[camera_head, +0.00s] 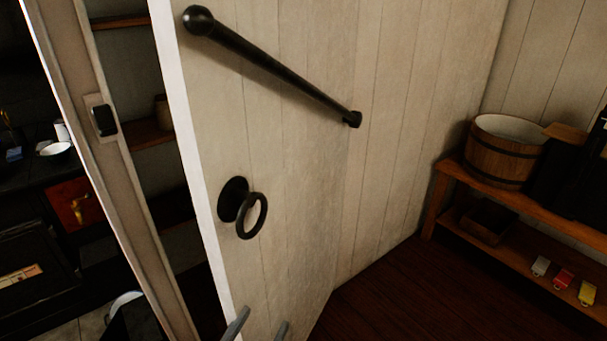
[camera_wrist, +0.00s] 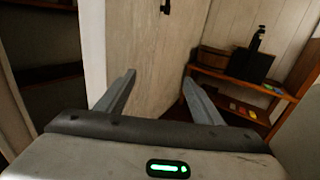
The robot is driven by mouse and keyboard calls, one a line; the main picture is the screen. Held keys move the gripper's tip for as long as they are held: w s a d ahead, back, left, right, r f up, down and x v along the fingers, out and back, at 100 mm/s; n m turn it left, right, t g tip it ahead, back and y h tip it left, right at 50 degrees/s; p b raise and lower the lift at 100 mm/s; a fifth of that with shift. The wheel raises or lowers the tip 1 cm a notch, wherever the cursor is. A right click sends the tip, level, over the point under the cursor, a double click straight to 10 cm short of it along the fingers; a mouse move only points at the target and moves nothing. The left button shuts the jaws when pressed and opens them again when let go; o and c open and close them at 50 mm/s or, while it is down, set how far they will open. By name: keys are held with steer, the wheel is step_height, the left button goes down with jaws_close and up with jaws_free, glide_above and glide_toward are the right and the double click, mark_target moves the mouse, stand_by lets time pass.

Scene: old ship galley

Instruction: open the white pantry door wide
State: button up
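The white pantry door (camera_head: 290,190), of pale vertical planks, stands ajar. A gap at its free left edge shows dark shelves (camera_head: 150,133) inside. A black ring handle (camera_head: 243,208) is on its face, with a sloping black bar (camera_head: 275,70) above. In the wrist view the door (camera_wrist: 150,50) fills the middle, its edge left of my fingers. My gripper (camera_wrist: 160,82) is open, with nothing visible between its fingers. In the head view its fingertips (camera_head: 261,327) show at the bottom, below the ring and near the door's free edge. I cannot tell whether they touch the door.
The door frame (camera_head: 110,160) with a black latch plate (camera_head: 103,120) stands left. On the right, a low wooden shelf (camera_head: 439,197) holds a wooden tub (camera_head: 497,158) and small coloured items (camera_head: 563,279). Dark floor (camera_head: 410,300) between door and shelf is clear.

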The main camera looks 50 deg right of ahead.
steer(key=v, duration=0.6)
steer(key=shift+s+a, duration=0.2)
steer(key=shift+s, duration=0.2)
steer(key=shift+r, duration=0.15)
